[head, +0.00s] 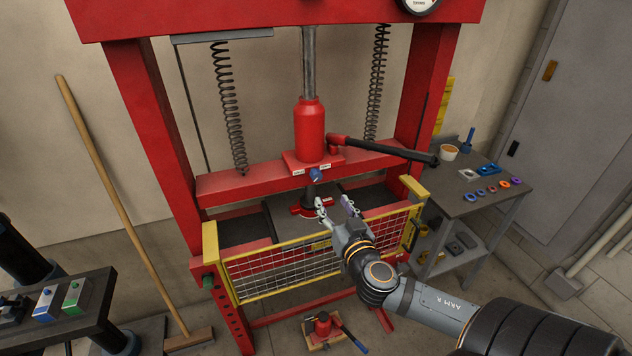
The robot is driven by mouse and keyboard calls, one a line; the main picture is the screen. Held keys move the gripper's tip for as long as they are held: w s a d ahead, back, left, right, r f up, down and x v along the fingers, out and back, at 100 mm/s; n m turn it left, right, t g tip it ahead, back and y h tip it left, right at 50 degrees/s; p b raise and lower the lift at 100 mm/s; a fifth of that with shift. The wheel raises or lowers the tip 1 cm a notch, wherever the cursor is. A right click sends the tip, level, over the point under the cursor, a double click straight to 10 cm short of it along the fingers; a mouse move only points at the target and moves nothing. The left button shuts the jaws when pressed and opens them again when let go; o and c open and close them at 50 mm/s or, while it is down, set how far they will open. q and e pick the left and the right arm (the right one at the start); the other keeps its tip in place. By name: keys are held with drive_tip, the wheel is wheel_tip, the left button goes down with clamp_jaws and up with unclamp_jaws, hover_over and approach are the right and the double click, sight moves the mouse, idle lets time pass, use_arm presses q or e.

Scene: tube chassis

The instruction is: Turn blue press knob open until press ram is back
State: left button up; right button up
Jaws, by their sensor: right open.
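The blue press knob (316,174) sits on the front of the red block under the red jack cylinder (310,133), between two small white labels. The press ram (309,192) shows as a dark stub below the red crossbeam, above a red piece on the press bed; its lower end is partly hard to make out. My right gripper (334,203) is open and empty, its two fingers pointing up just below and right of the knob, apart from it in the picture. My left gripper is not in view.
A yellow-framed mesh guard (318,257) stands across the press front, below my right gripper. The black-gripped pump lever (385,149) sticks out right. A side table (470,206) with coloured rings stands right. A broom (115,190) leans left.

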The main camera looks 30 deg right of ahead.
sight(317, 178)
drive_tip(key=x, duration=0.3)
drive_tip(key=p+x, duration=0.1)
drive_tip(key=x, duration=0.5)
drive_tip(key=shift+w+a+r+p, duration=0.2)
drive_tip(key=shift+w+r+p, duration=0.15)
drive_tip(key=shift+w+r, duration=0.05)
drive_tip(key=shift+w+d+f, duration=0.1)
drive_tip(key=shift+w, duration=0.25)
clamp_jaws()
